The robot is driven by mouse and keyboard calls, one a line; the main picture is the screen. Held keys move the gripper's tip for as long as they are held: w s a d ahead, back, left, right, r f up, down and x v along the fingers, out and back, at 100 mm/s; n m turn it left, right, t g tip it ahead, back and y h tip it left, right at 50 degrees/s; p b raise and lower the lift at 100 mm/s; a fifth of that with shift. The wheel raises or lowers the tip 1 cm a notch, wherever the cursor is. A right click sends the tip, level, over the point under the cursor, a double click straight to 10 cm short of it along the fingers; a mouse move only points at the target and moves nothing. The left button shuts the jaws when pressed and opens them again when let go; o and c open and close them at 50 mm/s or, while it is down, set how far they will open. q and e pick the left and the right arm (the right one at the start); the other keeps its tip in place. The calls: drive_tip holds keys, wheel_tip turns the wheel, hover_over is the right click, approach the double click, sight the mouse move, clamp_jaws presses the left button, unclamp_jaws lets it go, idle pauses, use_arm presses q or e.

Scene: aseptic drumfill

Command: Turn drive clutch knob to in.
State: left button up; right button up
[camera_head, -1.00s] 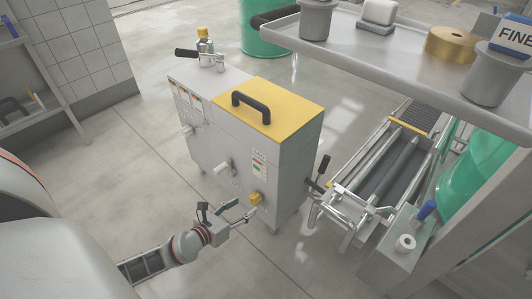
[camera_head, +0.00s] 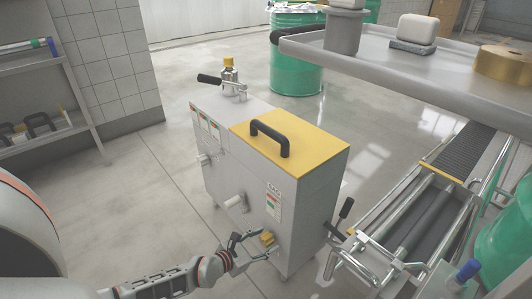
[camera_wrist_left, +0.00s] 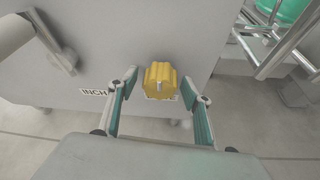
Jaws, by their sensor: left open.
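The yellow knob (camera_head: 267,239) sits low on the front face of the grey machine cabinet (camera_head: 240,180). In the left wrist view the yellow knob (camera_wrist_left: 160,81) shows a pale mark near its middle, and a label reading "INCH" (camera_wrist_left: 93,92) is left of it. My left gripper (camera_head: 254,245) is open at the knob. In the left wrist view its fingers (camera_wrist_left: 158,95) stand on either side of the knob, with gaps on both sides. The right gripper is not in view.
A grey handle (camera_head: 235,203) sticks out of the cabinet above and left of the knob. A black-gripped lever (camera_head: 345,209) and a roller conveyor (camera_head: 425,215) are to the right. A shelf tray (camera_head: 440,75) overhangs at the upper right. The floor on the left is clear.

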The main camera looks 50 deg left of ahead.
use_arm(q)
drive_tip(key=shift+w, duration=0.15)
drive_tip(key=c, duration=1.1)
drive_tip(key=shift+r, duration=0.1)
